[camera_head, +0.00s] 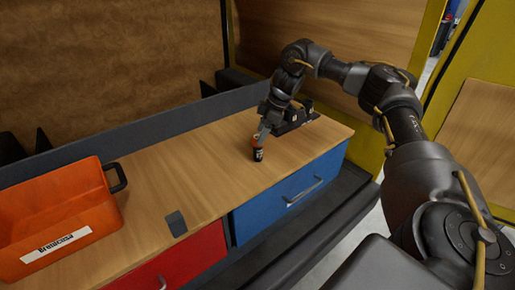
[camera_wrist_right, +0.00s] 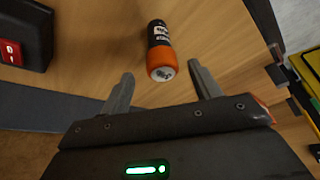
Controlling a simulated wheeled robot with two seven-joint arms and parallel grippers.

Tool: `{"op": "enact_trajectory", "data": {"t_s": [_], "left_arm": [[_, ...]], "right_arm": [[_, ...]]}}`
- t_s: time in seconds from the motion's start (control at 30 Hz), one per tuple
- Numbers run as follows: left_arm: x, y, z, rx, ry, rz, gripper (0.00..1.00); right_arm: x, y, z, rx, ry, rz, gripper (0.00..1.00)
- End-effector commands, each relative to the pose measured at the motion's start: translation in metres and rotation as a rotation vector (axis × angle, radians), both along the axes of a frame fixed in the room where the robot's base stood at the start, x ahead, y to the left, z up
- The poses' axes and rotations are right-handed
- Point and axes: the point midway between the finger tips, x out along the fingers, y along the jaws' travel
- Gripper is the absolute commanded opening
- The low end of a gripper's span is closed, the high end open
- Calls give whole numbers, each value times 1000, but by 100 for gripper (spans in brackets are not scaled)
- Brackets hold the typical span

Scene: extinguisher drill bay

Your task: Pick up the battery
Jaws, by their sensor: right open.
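In the right wrist view my right gripper (camera_wrist_right: 160,76) is open, one finger on each side of the battery's near end, with nothing clamped. My left gripper is not in view.
An orange bin (camera_head: 75,228) with a black handle stands at the left of the wooden bench (camera_head: 200,165). Blue (camera_head: 288,195) and red (camera_head: 190,262) drawers are below. A black box with a red panel (camera_wrist_right: 22,38) lies near the gripper. The bench between bin and battery is clear.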

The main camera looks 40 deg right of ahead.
Motion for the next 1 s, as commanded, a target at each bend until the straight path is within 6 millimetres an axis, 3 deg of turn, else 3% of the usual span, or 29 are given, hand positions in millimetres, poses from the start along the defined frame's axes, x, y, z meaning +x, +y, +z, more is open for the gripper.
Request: {"op": "enact_trajectory", "data": {"t_s": [0.17,0.5,0.77,1.0], "left_arm": [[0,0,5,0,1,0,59],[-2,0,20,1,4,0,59],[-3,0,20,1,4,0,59],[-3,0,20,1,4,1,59]], "right_arm": [[2,3,-5,-1,2,3,63],[14,17,-45,0,2,2,63],[14,18,-48,0,0,2,63],[14,18,-48,0,0,2,31]]}}
